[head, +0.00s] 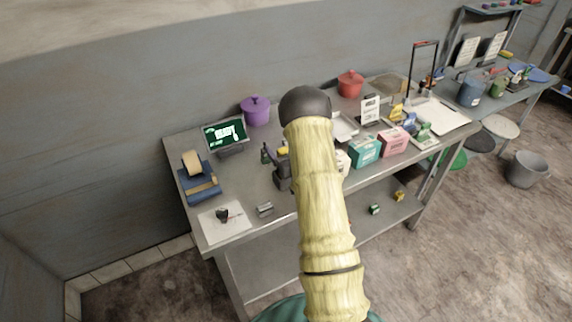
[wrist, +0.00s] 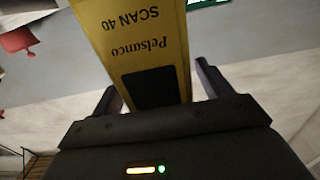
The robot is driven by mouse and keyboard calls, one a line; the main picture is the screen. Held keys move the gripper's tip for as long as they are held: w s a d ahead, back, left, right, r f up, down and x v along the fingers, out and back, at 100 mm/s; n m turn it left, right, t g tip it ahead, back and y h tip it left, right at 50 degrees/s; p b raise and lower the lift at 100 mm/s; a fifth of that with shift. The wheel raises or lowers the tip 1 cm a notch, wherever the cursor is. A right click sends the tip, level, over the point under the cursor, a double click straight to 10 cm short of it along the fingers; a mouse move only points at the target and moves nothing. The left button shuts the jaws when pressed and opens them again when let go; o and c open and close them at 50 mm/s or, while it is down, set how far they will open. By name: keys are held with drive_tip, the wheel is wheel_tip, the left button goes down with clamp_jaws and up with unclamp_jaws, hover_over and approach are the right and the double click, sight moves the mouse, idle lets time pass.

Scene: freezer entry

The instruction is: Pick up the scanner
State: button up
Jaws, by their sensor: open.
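The scanner (wrist: 150,35) is a yellow block with a dark panel at its near end and the printed words "Pelsanco SCAN 40". In the wrist view it reads upside down and runs out of the top of the picture. My gripper (wrist: 154,80) is open, with one dark finger on each side of the scanner. In the head view, a small yellow patch (head: 283,150), likely the scanner, shows just left of my arm on the metal table (head: 240,175).
Left on the table are a tape dispenser (head: 200,180), a screen (head: 226,135), a purple pot (head: 255,110) and a white sheet (head: 222,222). A red pot (head: 350,84), a teal box (head: 365,151) and a pink box (head: 393,142) stand to the right. A wall is behind.

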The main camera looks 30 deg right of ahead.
drive_tip(key=shift+s, duration=0.1)
drive_tip(key=shift+c, duration=0.9)
drive_tip(key=c, duration=0.7)
drive_tip(key=shift+d, duration=0.15)
drive_tip(key=c, duration=0.6)
drive_tip(key=shift+c, duration=0.2)
drive_tip(key=shift+r, duration=0.1)
